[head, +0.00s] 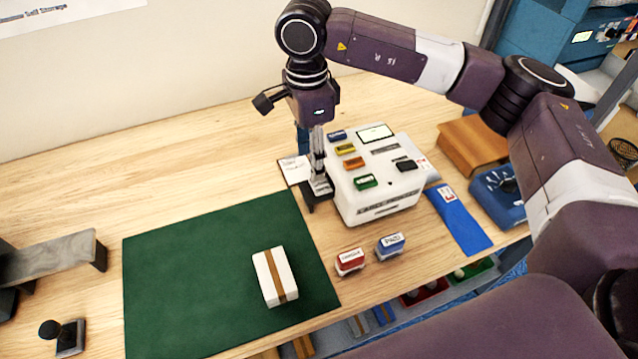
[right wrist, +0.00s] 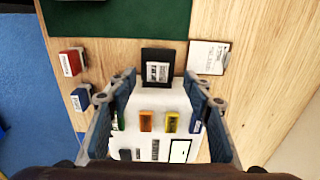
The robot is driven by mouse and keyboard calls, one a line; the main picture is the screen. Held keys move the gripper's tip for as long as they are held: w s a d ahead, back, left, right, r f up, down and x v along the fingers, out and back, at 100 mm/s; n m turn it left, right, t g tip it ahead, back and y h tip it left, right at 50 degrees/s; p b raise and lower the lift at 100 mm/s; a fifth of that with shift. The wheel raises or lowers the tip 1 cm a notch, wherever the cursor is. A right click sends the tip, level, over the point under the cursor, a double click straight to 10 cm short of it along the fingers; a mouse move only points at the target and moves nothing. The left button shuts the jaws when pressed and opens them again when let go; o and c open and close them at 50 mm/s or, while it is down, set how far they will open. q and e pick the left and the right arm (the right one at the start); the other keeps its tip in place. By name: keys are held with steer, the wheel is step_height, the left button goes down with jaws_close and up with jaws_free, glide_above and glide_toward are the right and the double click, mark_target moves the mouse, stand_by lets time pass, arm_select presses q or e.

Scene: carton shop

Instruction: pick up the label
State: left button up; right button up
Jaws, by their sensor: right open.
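The white label printer (head: 385,205) stands on the wooden bench with coloured buttons on top. In the right wrist view, a small white label (right wrist: 158,72) with dark print lies on a black tray (right wrist: 155,55) at the end of the printer (right wrist: 153,125). My right gripper (head: 318,188) points down beside the printer's left end, over the tray; the label is hidden in the head view. In the right wrist view the gripper (right wrist: 160,90) is open, its fingers apart on either side of the label's line, with nothing held. My left gripper is not in view.
A white card (right wrist: 207,58) lies near the tray. A green mat (head: 200,270) bears a white carton (head: 264,280) with a brown strip. Red (head: 350,261) and blue (head: 390,246) stamps stand before the printer. A blue sleeve (head: 460,222) lies to its right.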

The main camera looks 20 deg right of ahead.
mark_target(312, 190)
steer(key=f+p, duration=0.3)
steer(key=f, duration=0.3)
steer(key=shift+s+f, duration=0.1)
steer(key=shift+s, duration=0.1)
steer(key=shift+f, duration=0.4)
steer(key=shift+c, duration=0.4)
steer(key=c, duration=0.7)
